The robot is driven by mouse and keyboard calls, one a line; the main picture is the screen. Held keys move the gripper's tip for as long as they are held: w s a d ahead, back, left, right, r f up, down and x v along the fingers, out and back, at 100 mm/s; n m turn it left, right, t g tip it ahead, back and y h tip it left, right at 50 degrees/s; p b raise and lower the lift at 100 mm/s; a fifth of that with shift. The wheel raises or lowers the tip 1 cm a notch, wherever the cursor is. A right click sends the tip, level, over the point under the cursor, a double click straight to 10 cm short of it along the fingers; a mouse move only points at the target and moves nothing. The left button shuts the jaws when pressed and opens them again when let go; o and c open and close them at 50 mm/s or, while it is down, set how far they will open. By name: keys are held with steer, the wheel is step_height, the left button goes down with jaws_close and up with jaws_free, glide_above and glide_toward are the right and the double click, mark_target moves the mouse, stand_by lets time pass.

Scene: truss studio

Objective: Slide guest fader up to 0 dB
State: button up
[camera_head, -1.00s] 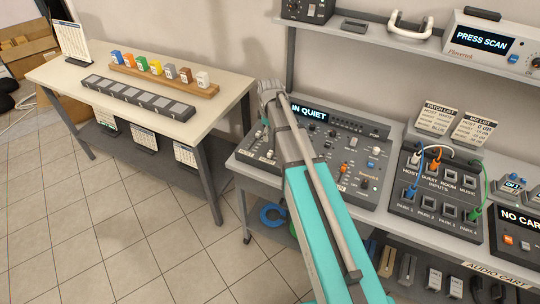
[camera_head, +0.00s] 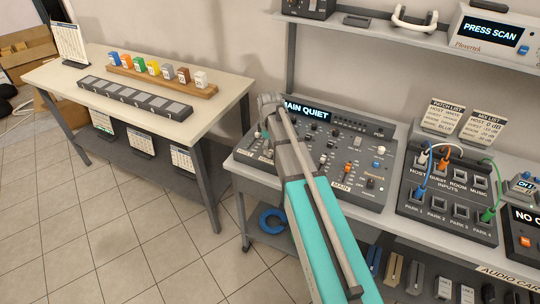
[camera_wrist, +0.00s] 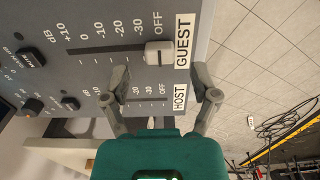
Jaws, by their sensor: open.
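The guest fader's pale cap (camera_wrist: 158,53) sits at the OFF end of its slot in the wrist view, beside the GUEST label (camera_wrist: 183,41). The 0 mark (camera_wrist: 84,62) lies toward the left end of that scale. My gripper (camera_wrist: 160,74) is open and empty. Its two fingers spread on either side, with the cap just past the fingertips and between their lines; I see no contact. The HOST label (camera_wrist: 180,97) and host scale lie between the fingers. In the head view my gripper (camera_head: 268,106) is over the mixer's left end, and my arm covers part of the panel (camera_head: 340,150).
Knobs (camera_wrist: 32,106) stand at the wrist view's left. In the head view, a patch box (camera_head: 450,205) with cables is right of the mixer. A table (camera_head: 50,85) with colored blocks stands left, across a floor gap. A shelf (camera_head: 380,30) hangs above.

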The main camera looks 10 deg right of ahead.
mark_target(270, 153)
steer(key=shift+f+b, duration=1.05)
steer(key=shift+f, duration=0.3)
jaws_close()
